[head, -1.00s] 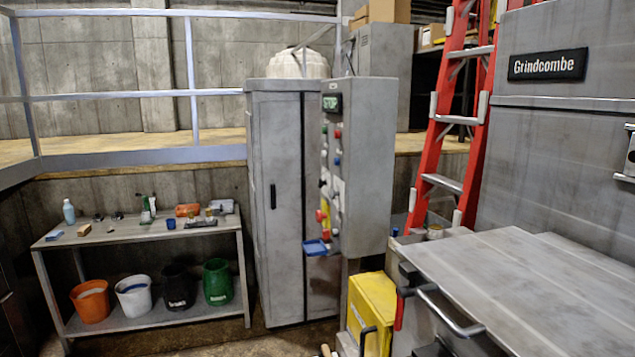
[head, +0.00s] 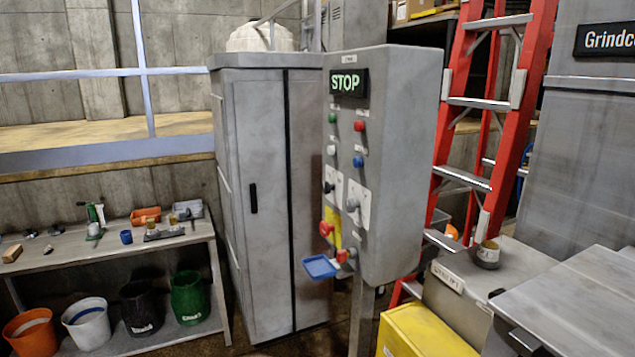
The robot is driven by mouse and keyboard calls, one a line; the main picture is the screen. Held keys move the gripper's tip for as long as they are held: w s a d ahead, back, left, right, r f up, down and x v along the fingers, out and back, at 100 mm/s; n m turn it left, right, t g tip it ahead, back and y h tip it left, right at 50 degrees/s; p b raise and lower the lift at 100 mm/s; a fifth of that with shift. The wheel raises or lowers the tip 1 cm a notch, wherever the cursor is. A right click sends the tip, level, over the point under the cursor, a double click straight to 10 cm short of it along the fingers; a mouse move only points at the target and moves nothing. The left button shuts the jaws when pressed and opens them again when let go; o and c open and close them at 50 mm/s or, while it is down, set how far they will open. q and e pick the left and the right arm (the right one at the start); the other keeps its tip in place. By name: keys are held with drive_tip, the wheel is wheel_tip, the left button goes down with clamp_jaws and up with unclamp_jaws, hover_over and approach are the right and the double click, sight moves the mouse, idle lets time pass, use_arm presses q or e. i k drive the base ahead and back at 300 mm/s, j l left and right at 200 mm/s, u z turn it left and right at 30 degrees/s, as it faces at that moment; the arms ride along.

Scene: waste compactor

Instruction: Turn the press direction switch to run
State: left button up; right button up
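A grey control panel (head: 396,150) stands on a post in the middle of the head view, its face turned to the left. A lit display (head: 349,83) at its top reads STOP in green. Below it are green, red, white and blue buttons. A red knob (head: 326,229) sits on a yellow plate below. Neither of my grippers shows.
A blue tray (head: 320,266) juts out below the panel face. A grey cabinet (head: 262,200) stands behind at left. A workbench (head: 110,248) with several buckets is at the far left. A yellow box (head: 425,332) and a red ladder (head: 465,150) are at right.

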sight(327, 188)
drive_tip(key=i+j+z, duration=0.1)
drive_tip(key=i+j, duration=0.3)
drive_tip(key=i+j+z, duration=0.15)
drive_tip(key=i+j, duration=0.25)
drive_tip(key=j, duration=0.15)
